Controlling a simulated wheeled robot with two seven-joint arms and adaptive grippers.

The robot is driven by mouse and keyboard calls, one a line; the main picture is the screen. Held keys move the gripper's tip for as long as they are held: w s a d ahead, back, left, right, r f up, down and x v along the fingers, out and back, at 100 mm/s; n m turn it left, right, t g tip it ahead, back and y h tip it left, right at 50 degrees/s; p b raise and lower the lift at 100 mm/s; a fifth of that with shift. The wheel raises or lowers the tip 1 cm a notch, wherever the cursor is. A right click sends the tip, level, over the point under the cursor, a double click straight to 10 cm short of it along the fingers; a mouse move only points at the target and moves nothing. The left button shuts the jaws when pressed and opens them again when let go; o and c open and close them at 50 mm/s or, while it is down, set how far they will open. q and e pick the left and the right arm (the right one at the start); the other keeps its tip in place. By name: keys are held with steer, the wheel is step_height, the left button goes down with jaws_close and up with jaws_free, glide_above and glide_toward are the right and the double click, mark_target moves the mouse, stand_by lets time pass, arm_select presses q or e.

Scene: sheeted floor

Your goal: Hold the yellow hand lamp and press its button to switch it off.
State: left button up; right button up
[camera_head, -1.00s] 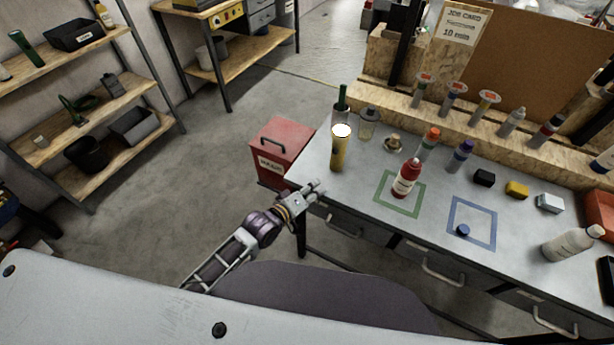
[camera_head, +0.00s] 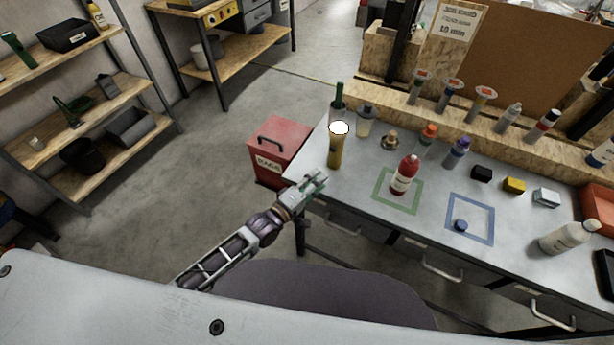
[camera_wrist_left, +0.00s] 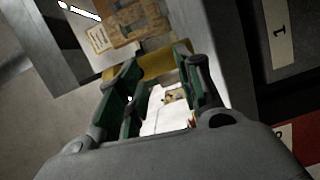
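The yellow hand lamp (camera_head: 335,155) stands upright near the left end of the grey workbench, its top glowing white. My left gripper (camera_head: 319,180) is at the bench's near left edge, just in front of the lamp and a little below it in the head view. It is apart from the lamp. In the left wrist view the fingers (camera_wrist_left: 158,85) are spread with a gap between them. A yellow shape (camera_wrist_left: 150,66) shows beyond them, partly hidden by the fingers; I cannot tell its outline fully. The lamp's button cannot be made out. My right gripper is not in view.
A green-necked bottle (camera_head: 338,97) and a clear jar (camera_head: 365,119) stand behind the lamp. A red bottle (camera_head: 404,174) stands in a green square to its right. A red box (camera_head: 279,150) is beside the bench's left end. Bare bench lies between lamp and red bottle.

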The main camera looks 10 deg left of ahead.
arm_select(q)
steer(key=shift+w+a+r+n+t+h, duration=0.15)
steer(key=shift+a+r+n+t+h, duration=0.25)
steer(key=shift+a+n+t+h, duration=0.5)
steer(key=shift+w+a+r+n+t+h, duration=0.1)
steer(key=shift+a+r+n+t+h, duration=0.4)
steer(key=shift+n, duration=0.7)
steer(key=shift+f, duration=0.15)
